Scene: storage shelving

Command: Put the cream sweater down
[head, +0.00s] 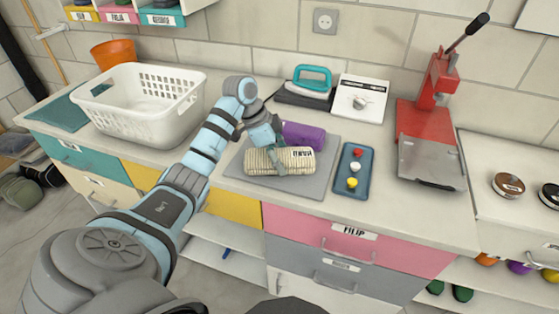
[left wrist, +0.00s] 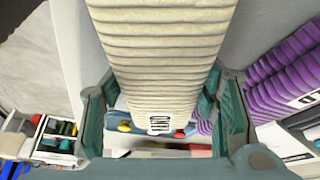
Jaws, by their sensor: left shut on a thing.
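The cream sweater (head: 265,163) is a rolled, ribbed bundle with a dark-lettered label. My left gripper (head: 273,150) is shut on it from above. In the left wrist view the cream sweater (left wrist: 165,55) fills the space between the two green fingers (left wrist: 158,110). It is over the grey mat (head: 302,188) on the counter; I cannot tell whether it touches the mat. A purple folded garment (head: 303,136) lies just behind it, also seen to the right in the left wrist view (left wrist: 285,85). My right gripper is not in view.
A blue tray (head: 344,184) with red, white and yellow pieces lies right of the mat. A white laundry basket (head: 140,118) stands left. Coloured drawers (head: 345,240) are below.

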